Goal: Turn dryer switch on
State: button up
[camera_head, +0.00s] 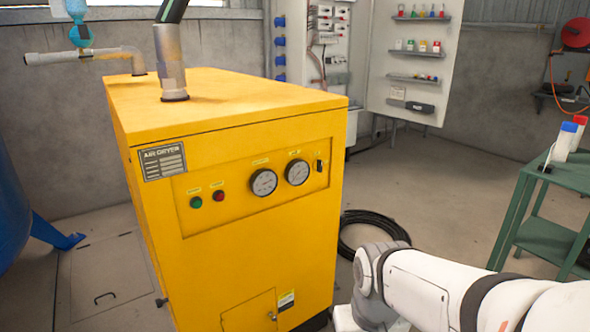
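The yellow air dryer (250,240) stands left of centre, with an "AIR DRYER" label plate (164,162) at the upper left of its front. The dryer switch (319,166) is a small black part at the right end of the front panel; its setting is too small to tell. Left of it are two round gauges (297,172), a red button or lamp (219,196) and a green one (196,202). My white arm reaches in from the lower right, below and right of the switch. My gripper is not in view.
A green trolley (570,172) with bottles stands at the right. A coiled black hose (362,222) lies on the floor behind my arm. An open electrical cabinet (326,60) is at the back. A blue tank (12,215) is at the left edge.

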aim_at(317, 165)
jog(key=u, duration=0.05)
jog(key=k, duration=1.1)
jog(key=z, duration=0.65)
jog(key=i, duration=1.6)
jog(key=z, duration=0.05)
